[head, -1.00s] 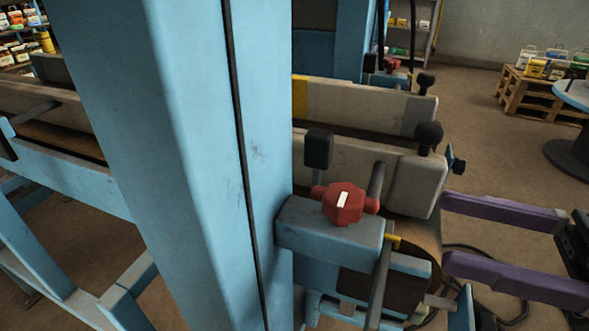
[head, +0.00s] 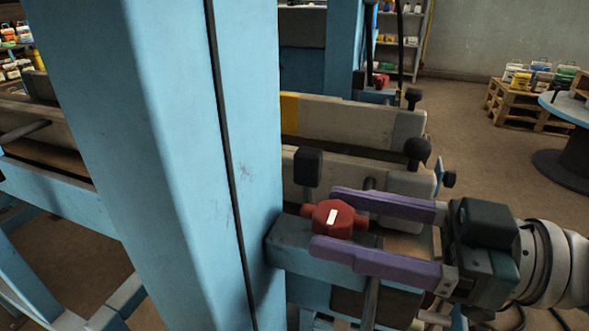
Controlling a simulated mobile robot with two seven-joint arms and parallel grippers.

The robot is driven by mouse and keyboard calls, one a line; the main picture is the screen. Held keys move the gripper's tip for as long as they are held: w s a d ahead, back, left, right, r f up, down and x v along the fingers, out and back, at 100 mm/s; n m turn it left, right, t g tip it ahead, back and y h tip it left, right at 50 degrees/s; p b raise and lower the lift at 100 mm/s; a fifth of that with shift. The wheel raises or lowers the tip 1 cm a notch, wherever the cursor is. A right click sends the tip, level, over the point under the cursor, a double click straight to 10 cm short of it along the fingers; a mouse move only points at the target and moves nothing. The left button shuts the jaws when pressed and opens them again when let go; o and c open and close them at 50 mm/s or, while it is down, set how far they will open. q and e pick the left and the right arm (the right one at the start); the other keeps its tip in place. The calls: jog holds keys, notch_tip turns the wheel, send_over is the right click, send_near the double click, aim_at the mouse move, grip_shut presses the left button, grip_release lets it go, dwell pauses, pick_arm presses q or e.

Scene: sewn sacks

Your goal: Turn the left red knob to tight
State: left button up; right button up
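The red knob (head: 334,218), with a white mark on its top, sits on a blue bracket (head: 290,246) beside the large blue post. A second red knob (head: 381,80) shows small on a blue part at the back. My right gripper (head: 322,220) reaches in from the right with its two purple fingers spread. One finger lies on the far side of the near knob and the other on its near side, partly covering the bracket. The gripper is open; I cannot tell whether a finger touches the knob. My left gripper is not in view.
The wide blue post (head: 160,160) fills the left middle. Behind the knob are a black block (head: 308,166), a black round handle (head: 417,150) and grey beams (head: 360,120). A pallet with containers (head: 530,105) stands far right on open floor.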

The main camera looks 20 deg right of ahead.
grip_shut()
dwell(0.3)
jog(key=shift+s+a+r+m+t+h+p, duration=0.1)
jog(key=shift+s+r+m+t+h+p, duration=0.1)
jog(key=shift+m+t+h+p, duration=0.45)
jog(key=m+t+h+p, duration=0.1)
jog(key=p, duration=0.1)
jog(key=m+t+h+p, duration=0.1)
jog(key=t+h+p, duration=0.1)
jog(key=shift+s+a+r+m, duration=0.1)
jog(key=shift+a+m, duration=0.1)
jog(key=shift+m, duration=0.15)
jog(key=shift+m+t+h+p, duration=0.5)
jog(key=shift+t+h, duration=0.05)
jog(key=shift+h, duration=0.2)
jog(key=m+h, duration=0.1)
jog(key=m+t+h+p, duration=0.1)
jog(key=h, duration=0.1)
jog(key=shift+s+a+f+m+t, duration=0.15)
jog(key=shift+a+f+m+t, duration=0.05)
jog(key=shift+m+t, duration=0.1)
jog(key=shift+a+f+m+t+h, duration=0.1)
jog(key=shift+m+t+h, duration=0.15)
jog(key=shift+m+h, duration=0.75)
jog(key=shift+a+m+t+h, duration=0.1)
jog(key=shift+m+t+h, duration=0.25)
jog(key=shift+h, duration=1.15)
